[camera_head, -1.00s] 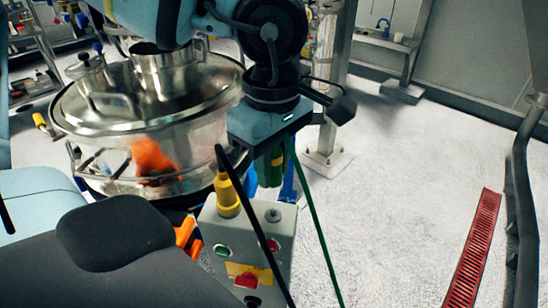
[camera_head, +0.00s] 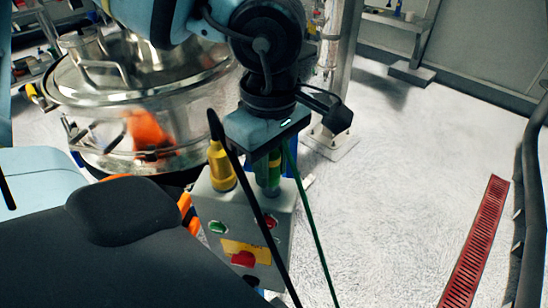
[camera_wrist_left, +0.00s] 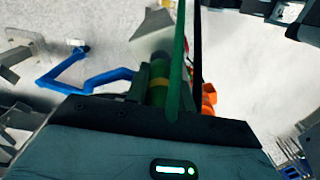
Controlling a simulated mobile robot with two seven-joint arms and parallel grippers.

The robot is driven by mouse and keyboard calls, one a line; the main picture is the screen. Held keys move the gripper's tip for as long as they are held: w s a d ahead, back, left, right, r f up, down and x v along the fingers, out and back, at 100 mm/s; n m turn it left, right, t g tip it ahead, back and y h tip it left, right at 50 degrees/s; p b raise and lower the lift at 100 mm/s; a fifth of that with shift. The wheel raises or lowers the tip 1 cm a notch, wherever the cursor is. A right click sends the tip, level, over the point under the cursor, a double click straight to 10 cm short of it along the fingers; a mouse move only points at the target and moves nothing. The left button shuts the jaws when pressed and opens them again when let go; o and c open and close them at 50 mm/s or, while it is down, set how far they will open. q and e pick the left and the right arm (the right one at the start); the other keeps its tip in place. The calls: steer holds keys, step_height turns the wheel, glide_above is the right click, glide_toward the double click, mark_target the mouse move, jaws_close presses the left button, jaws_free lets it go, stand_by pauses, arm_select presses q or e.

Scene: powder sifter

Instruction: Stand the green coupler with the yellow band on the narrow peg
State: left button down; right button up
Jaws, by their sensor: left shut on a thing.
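My left gripper (camera_head: 268,155) is shut on the green coupler (camera_head: 268,172), which hangs upright below it with a green cable. The left wrist view shows the coupler (camera_wrist_left: 158,70) with its yellow band between the fingers of my left gripper (camera_wrist_left: 163,90). In the head view, the coupler's lower end is at the top of the grey control box (camera_head: 240,210), at its right side. The narrow peg is hidden behind the coupler, so I cannot tell whether they touch. My right gripper is not in view.
A yellow connector (camera_head: 221,168) with a black cable stands on the box, left of the coupler. The box front has a red knob (camera_head: 243,259) and buttons. A steel sifter vessel (camera_head: 140,100) stands behind on the left.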

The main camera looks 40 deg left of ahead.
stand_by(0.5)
arm_select(q)
steer(key=shift+b, duration=0.75)
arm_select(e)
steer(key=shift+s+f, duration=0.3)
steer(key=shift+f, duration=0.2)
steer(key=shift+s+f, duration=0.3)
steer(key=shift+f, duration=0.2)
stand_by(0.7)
